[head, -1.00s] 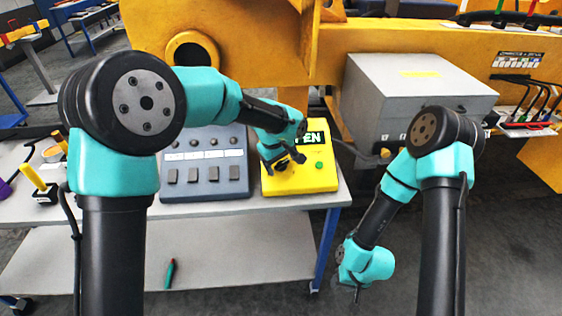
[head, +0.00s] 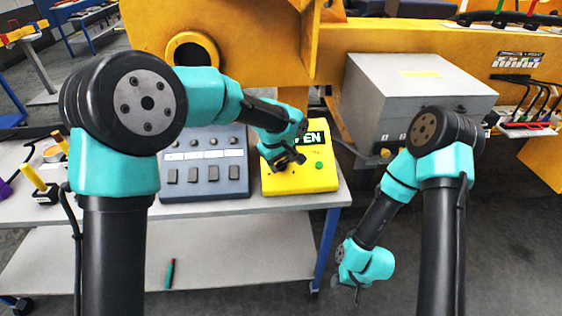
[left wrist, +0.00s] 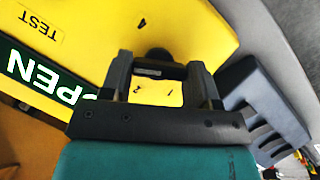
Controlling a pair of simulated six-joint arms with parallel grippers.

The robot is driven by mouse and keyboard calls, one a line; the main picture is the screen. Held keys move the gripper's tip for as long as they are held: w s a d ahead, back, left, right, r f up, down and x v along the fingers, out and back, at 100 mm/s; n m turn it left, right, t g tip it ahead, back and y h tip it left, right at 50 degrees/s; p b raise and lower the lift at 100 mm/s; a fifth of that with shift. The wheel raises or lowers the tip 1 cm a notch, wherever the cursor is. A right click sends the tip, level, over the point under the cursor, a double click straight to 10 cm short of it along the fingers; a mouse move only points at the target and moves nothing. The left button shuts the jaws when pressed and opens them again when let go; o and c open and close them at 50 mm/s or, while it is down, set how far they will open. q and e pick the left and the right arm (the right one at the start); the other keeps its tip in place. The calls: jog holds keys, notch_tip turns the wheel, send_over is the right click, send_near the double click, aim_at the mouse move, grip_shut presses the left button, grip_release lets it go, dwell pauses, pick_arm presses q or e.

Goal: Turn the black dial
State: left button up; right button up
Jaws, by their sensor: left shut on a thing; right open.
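The yellow control box (head: 300,184) stands on the table, with a dark green sign reading OPEN in part and a small green button (head: 319,165). My left gripper (head: 288,164) is at the box's top face, and its arm covers part of the sign. In the left wrist view, the black dial (left wrist: 158,70) shows as a dark bar between my left gripper's two fingers, which are shut on it. A TEST label (left wrist: 40,25) also shows there. My right gripper (head: 357,292) hangs low, off the table's right side, open and empty.
A dark grey switch panel (head: 205,190) stands left of the yellow box, close to it. A grey metal cabinet (head: 415,85) is behind and to the right. A yellow machine frame rises behind the table. The table's right edge is near the box.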

pick_arm(q)
jog(key=m+y, duration=0.1)
jog(key=m, duration=0.1)
jog(key=m+y, duration=0.1)
jog(key=m, duration=0.2)
jog(key=shift+d+g+y, duration=0.15)
jog(key=shift+g+y, duration=0.15)
jog(key=shift+g, duration=0.1)
jog(key=m+y, duration=0.1)
jog(key=m, duration=0.1)
jog(key=m+y, duration=0.1)
jog(key=m, duration=0.2)
jog(key=shift+d+t, duration=0.1)
jog(key=shift+t, duration=0.2)
jog(key=shift+m+y, duration=0.3)
jog(key=o, duration=0.9)
jog(key=v, duration=1.7)
jog(key=shift+r, duration=0.25)
